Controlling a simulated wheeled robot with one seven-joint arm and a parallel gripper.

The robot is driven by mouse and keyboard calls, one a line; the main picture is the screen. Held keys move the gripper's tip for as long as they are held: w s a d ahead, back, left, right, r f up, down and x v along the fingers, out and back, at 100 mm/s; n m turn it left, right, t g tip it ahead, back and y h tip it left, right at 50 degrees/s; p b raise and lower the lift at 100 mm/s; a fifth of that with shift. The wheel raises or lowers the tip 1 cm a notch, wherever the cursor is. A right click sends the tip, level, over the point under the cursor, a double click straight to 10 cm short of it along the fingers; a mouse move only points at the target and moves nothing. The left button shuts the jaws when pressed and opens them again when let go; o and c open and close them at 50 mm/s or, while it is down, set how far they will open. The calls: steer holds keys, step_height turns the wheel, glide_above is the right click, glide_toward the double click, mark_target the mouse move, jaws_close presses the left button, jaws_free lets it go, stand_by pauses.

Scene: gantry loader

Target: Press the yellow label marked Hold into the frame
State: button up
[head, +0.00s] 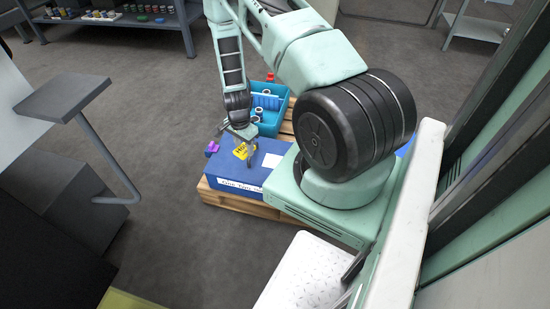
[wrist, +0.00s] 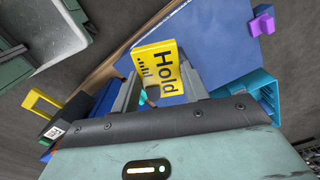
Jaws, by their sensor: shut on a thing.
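The yellow label marked Hold (wrist: 158,70) is between the fingers of my gripper (wrist: 160,78) in the wrist view, its face and black lettering toward the camera. In the head view my gripper (head: 246,148) is shut on the label (head: 241,151), over the top of a blue box (head: 229,169). The box also fills the upper middle of the wrist view (wrist: 212,42). A white rectangle (head: 271,160) lies on the box top, right of the gripper. I cannot tell whether it is the frame, or whether the label touches the box.
The box stands on a wooden pallet (head: 236,202). A small purple piece (head: 212,147) is at its left edge. A teal crate (head: 283,100) with bottles and rolls stands behind it. A grey-topped post stand (head: 64,97) is at left. The floor between is clear.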

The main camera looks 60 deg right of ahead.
mark_target(275, 162)
steer(key=s+d+f+m+b, duration=0.2)
steer(key=d+f+m+b, duration=0.3)
steer(key=d+m, duration=0.2)
steer(key=s+d+f+m+b, duration=0.3)
steer(key=d+f+m+b, duration=0.15)
steer(key=d+m, duration=0.2)
steer(key=shift+f+b, duration=3)
steer(key=shift+f, duration=0.25)
steer(key=shift+w+f, duration=0.1)
steer(key=shift+f, duration=0.05)
steer(key=shift+w+p, duration=0.2)
steer(key=shift+p, duration=0.35)
steer(key=shift+f, duration=0.35)
steer(key=o, duration=1.5)
steer(key=shift+r, duration=0.1)
